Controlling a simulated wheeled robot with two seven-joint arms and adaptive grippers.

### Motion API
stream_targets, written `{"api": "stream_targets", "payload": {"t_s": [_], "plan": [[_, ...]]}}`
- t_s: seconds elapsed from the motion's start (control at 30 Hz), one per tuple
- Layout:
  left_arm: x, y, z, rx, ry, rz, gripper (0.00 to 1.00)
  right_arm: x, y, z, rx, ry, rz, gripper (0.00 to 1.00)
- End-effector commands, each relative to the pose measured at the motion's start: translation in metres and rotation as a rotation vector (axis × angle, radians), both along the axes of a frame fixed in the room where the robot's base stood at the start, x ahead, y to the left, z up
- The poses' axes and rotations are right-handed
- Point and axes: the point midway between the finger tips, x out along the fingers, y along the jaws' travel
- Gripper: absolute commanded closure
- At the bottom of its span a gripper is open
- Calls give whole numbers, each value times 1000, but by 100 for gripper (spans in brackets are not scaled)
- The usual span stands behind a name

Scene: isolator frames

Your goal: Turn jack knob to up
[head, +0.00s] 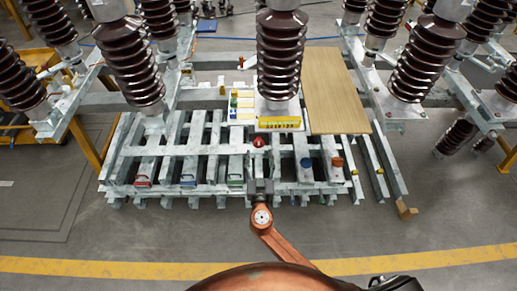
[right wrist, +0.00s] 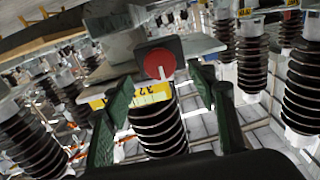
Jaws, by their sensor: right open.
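The jack knob is a round red disc (right wrist: 155,61) on a dark square plate, with a white mark running from its middle towards the lower edge in the right wrist view. In the head view a small red knob (head: 259,141) stands at the middle of the grey frame, by a yellow label. My right gripper (head: 261,184) is just in front of it, reaching in from the bottom. In the right wrist view its two green fingers (right wrist: 160,78) are spread apart on either side of the knob, with no visible contact. My left gripper is not in view.
Tall brown ribbed insulators (head: 281,50) stand behind and beside the frame. A wooden board (head: 336,90) lies right of the middle one. The grey metal frame (head: 180,148) carries several small coloured parts. The floor in front, with a yellow line (head: 110,268), is clear.

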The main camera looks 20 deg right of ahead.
Motion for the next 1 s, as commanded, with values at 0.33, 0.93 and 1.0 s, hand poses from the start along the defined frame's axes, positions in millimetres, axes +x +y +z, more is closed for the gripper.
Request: {"api": "stream_targets", "payload": {"t_s": [0.33, 0.93, 1.0], "plan": [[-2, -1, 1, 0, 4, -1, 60, 38, -11, -1, -1, 2, 1, 48], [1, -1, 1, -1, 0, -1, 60, 40, -12, -2, 0, 4, 1, 69], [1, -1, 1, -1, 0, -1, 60, 40, -12, -2, 0, 4, 1, 73]]}}
